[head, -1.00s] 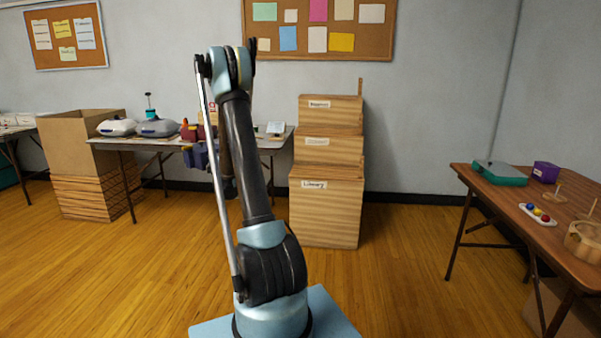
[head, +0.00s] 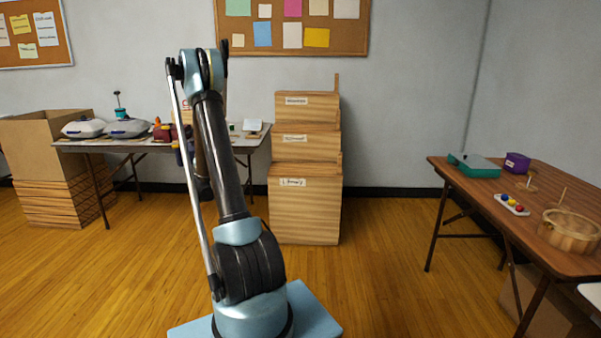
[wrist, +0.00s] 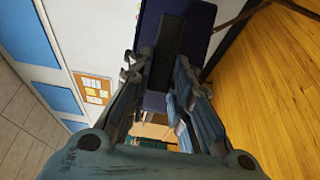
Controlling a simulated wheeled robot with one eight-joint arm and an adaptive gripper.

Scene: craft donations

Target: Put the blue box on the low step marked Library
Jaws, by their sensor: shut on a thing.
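The blue box (wrist: 190,16) is dark blue and shows at the top of the wrist view, between and beyond my fingers. My gripper (wrist: 164,65) is shut on it. The low step marked Library (head: 304,215) is the lowest and most forward block of a striped wooden step stand, right of my arm. Its top looks bare where I can see it.
Two higher labelled steps (head: 307,148) rise behind the Library step. A brown table (head: 470,186) with craft items stands right. The floor before the steps is clear.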

